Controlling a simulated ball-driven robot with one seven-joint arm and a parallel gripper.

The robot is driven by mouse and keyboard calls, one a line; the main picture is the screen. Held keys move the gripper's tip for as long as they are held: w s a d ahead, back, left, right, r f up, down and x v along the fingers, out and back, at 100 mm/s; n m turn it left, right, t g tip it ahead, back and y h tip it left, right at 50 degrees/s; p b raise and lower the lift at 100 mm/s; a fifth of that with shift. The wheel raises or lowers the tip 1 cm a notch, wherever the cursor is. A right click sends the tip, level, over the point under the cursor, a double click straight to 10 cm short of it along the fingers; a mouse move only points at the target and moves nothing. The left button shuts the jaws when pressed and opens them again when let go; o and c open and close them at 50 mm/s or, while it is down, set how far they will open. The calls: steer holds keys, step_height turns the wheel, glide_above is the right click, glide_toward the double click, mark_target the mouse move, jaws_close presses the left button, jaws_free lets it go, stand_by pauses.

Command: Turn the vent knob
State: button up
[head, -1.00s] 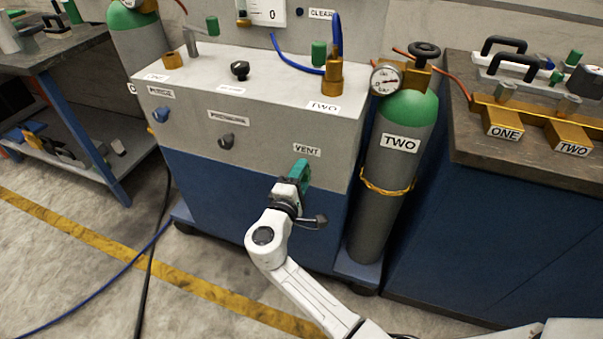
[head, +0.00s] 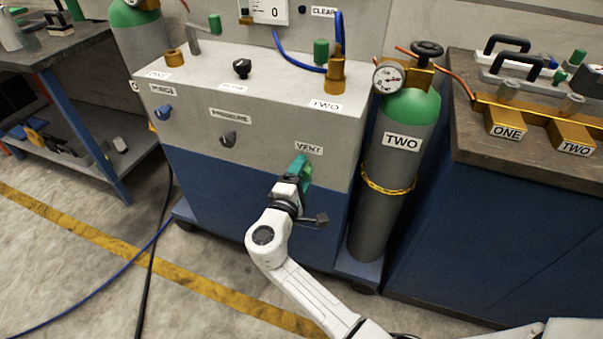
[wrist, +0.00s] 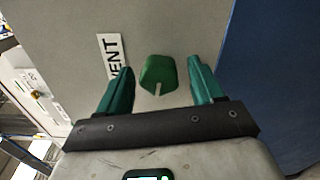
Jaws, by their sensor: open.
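The vent knob (wrist: 158,74) is green with a pale pointer mark, on the grey front panel. In the wrist view it sits between the two teal fingers of my gripper (wrist: 162,84), with a gap on each side. The fingers are open, and I cannot tell how deep the knob lies between them. The VENT label (wrist: 114,62) is beside the knob, partly behind the left finger; it also shows in the head view (head: 309,150). In the head view my gripper (head: 302,164) is at the panel just below this label and hides most or all of the knob.
The grey and blue cabinet (head: 250,195) also carries a pressure knob (head: 228,138) and a purge knob (head: 163,112). A gas cylinder labelled TWO (head: 400,155) stands close on the right. A blue-sided bench (head: 480,230) is farther right. Hoses lie on the floor at left.

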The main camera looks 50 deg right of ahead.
steer(key=v, duration=1)
steer(key=shift+a+p, duration=0.3)
steer(key=shift+p, duration=0.05)
steer(key=shift+s, duration=0.1)
